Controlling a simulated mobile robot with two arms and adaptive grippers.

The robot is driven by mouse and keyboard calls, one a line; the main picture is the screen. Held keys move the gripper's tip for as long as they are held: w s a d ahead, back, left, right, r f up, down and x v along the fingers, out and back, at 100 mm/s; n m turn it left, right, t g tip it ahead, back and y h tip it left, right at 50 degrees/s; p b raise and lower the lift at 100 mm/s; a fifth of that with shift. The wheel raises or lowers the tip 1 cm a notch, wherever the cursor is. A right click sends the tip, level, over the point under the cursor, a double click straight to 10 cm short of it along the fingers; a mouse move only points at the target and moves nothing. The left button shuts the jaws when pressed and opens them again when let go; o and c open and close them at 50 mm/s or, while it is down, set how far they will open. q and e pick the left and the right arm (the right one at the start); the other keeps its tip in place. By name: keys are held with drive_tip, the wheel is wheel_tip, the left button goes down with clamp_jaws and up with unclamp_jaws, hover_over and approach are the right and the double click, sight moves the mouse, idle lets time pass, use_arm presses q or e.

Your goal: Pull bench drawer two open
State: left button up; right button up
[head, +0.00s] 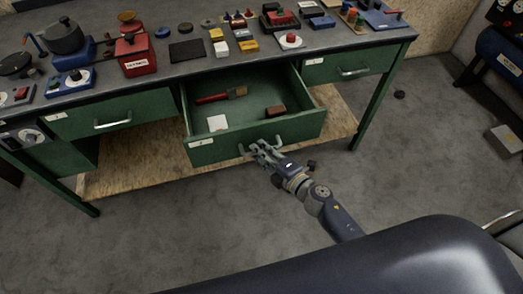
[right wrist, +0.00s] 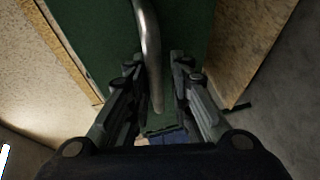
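The middle bench drawer (head: 258,141), green with a white label at its front left, stands pulled out from under the bench top. Its metal handle (head: 278,140) is on the front face. My right gripper (head: 262,150) is at this handle. In the right wrist view the handle bar (right wrist: 151,50) runs between the two fingers of the right gripper (right wrist: 157,62), with a visible gap on each side. The fingers are open around it. The drawer holds a red-handled brush (head: 218,96), a brown block (head: 276,112) and a white piece (head: 217,123). My left gripper is out of view.
The bench top (head: 190,72) carries many tools and small parts. A left drawer (head: 100,118) and a right drawer (head: 345,68) are shut. A wooden lower shelf (head: 140,172) lies beneath. The floor (head: 170,230) in front is clear; a box (head: 506,138) is at far right.

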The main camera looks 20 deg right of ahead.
drive_tip(key=v, duration=1.2)
idle(0.5)
drive_tip(key=s+d+f+m+g+h, duration=0.2)
drive_tip(key=s+f+m, duration=0.2)
drive_tip(key=f, duration=0.5)
drive_tip(key=s+d+f+m+g+h, duration=0.2)
drive_tip(key=s+f+m, duration=0.15)
drive_tip(key=f, duration=0.65)
drive_tip(key=s+d+f+m+g+h, duration=0.25)
drive_tip(key=s+f+m, duration=0.2)
drive_tip(key=f, duration=0.45)
drive_tip(key=s+f+m+g, duration=0.3)
drive_tip(key=s+f, duration=0.3)
drive_tip(key=s, duration=0.5)
drive_tip(key=s+f+m+g, duration=0.4)
drive_tip(key=s+f, duration=0.3)
drive_tip(key=s, duration=0.4)
drive_tip(key=shift+a+f+m, duration=0.25)
drive_tip(key=shift+a+m, duration=0.05)
drive_tip(key=shift+a, duration=0.05)
